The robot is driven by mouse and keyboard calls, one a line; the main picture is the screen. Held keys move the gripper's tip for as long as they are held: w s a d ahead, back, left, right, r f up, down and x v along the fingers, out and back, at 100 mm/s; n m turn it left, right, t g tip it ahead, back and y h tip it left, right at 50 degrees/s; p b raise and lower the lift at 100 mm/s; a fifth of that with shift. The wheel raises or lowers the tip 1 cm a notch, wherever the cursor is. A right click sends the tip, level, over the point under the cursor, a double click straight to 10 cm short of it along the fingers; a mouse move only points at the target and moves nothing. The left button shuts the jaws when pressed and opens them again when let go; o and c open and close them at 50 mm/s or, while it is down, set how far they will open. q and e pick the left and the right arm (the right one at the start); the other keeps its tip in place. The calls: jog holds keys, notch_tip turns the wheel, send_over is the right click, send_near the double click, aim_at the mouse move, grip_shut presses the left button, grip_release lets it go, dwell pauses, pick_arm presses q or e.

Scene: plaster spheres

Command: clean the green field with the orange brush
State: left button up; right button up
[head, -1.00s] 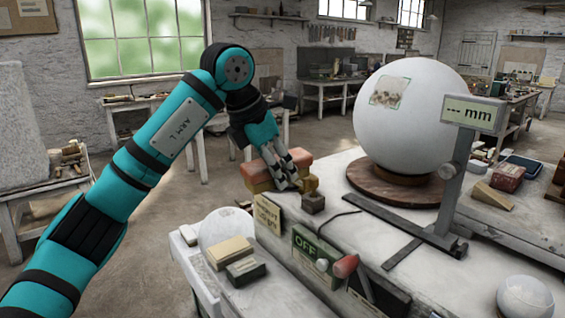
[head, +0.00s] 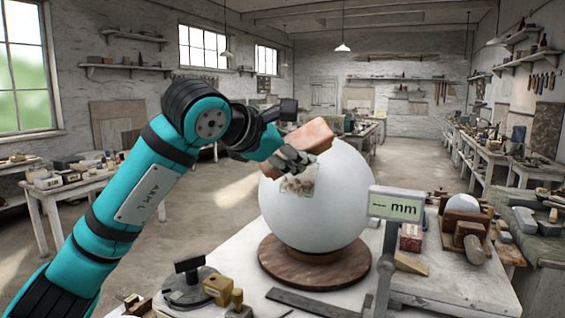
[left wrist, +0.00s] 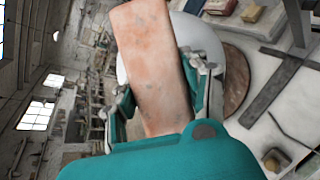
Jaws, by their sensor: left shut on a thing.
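The orange brush (head: 309,137), a worn orange-brown block, is held in my left gripper (head: 290,158) at the upper left of the big white sphere (head: 335,210). In the left wrist view the brush (left wrist: 150,65) lies between the fingers and hides much of the sphere. The field (head: 300,183) is a small patch with grey-brown smears on the sphere, just below the gripper fingers, which cover its upper part. Little green shows on it now. I cannot tell whether the brush touches the sphere. My right gripper is not in view.
The sphere stands on a round brown wooden base (head: 290,268) on the pale bench. A gauge with an "mm" display (head: 395,203) stands close to its right. Small blocks (head: 218,290) and a dark round stand (head: 190,284) lie in front at left.

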aim_at(311, 169)
pick_arm(q)
jog(key=shift+w+d+f, duration=0.25)
jog(key=shift+d, duration=0.1)
jog(key=shift+w+d+f, duration=0.1)
jog(key=shift+w+f, duration=0.15)
jog(key=w+f, duration=0.3)
jog(key=shift+w+d, duration=0.3)
jog(key=shift+d, duration=0.1)
jog(key=shift+w+f, duration=0.1)
jog(key=shift+w, duration=0.1)
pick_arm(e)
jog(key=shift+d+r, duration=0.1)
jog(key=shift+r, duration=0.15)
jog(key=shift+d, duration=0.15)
pick_arm(q)
jog(key=shift+w+d+f, duration=0.1)
jog(key=shift+w, duration=0.05)
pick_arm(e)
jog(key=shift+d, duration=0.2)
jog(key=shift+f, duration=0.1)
